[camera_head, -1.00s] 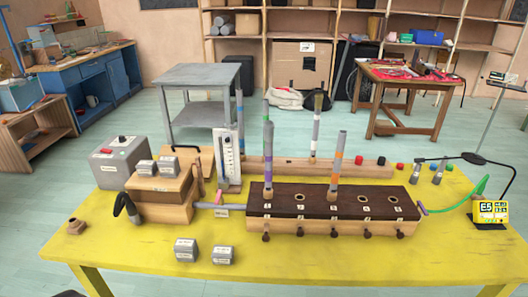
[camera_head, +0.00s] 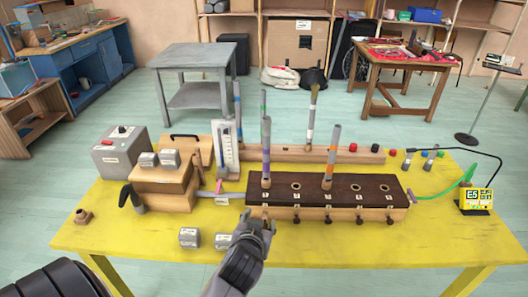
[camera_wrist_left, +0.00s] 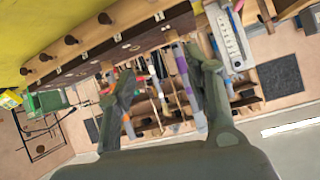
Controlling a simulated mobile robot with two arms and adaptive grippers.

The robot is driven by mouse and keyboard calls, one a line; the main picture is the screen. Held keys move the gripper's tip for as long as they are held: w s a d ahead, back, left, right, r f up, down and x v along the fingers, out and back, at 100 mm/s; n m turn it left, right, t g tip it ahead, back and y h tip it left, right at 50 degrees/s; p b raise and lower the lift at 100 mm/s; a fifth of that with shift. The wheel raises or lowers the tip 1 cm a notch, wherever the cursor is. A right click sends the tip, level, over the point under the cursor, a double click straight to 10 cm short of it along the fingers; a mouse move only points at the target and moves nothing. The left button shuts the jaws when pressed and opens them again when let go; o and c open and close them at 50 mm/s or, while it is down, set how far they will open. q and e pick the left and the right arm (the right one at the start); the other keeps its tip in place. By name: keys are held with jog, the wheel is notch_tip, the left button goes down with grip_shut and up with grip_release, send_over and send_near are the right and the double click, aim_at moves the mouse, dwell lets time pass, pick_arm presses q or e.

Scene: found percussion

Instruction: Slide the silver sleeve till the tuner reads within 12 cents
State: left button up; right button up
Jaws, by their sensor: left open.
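Two upright pipes stand in the dark-topped wind chest (camera_head: 340,192) in the head view. The left pipe (camera_head: 266,158) has a purple band and a silver-grey sleeve (camera_head: 266,132) with a green mark; the right pipe (camera_head: 331,160) has an orange band and a plain grey upper part. I cannot tell which sleeve is meant. The tuner (camera_head: 474,200) shows E5; its smaller figures are unreadable. My left gripper (camera_head: 259,220) is at the chest's front left, before the left pipe. In the left wrist view its fingers (camera_wrist_left: 160,105) are apart, with pipes visible beyond. My right gripper is not in view.
A wooden rack (camera_head: 290,154) with more pipes lies behind the chest. A slotted gauge (camera_head: 227,150), a bellows box (camera_head: 160,187) and a grey box (camera_head: 118,150) stand left. Small weights (camera_head: 189,237) lie at the front. The yellow table (camera_head: 350,245) is clear at front right.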

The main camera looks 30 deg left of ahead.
aim_at(266, 130)
pick_arm(q)
jog(key=w+a+r+n+t+y, duration=0.2)
jog(key=w+r, duration=0.2)
jog(key=r, duration=0.3)
jog(key=w+a+r+n+t+y, duration=0.1)
jog(key=w+a+r+t+y, duration=0.2)
jog(key=r, duration=0.5)
jog(key=shift+h, duration=0.3)
jog(key=p+x, duration=0.1)
jog(key=x, duration=0.5)
jog(key=d+p+x, duration=0.1)
jog(key=p+x, duration=0.1)
jog(key=x, duration=0.4)
jog(key=w+p+x, duration=0.1)
jog(key=x, duration=0.4)
jog(key=shift+w+f+p, duration=0.3)
jog(key=shift+f+p, duration=0.05)
grip_shut()
jog(key=shift+f+b, duration=1)
jog(key=shift+b, duration=0.15)
jog(key=shift+c, duration=0.2)
grip_release()
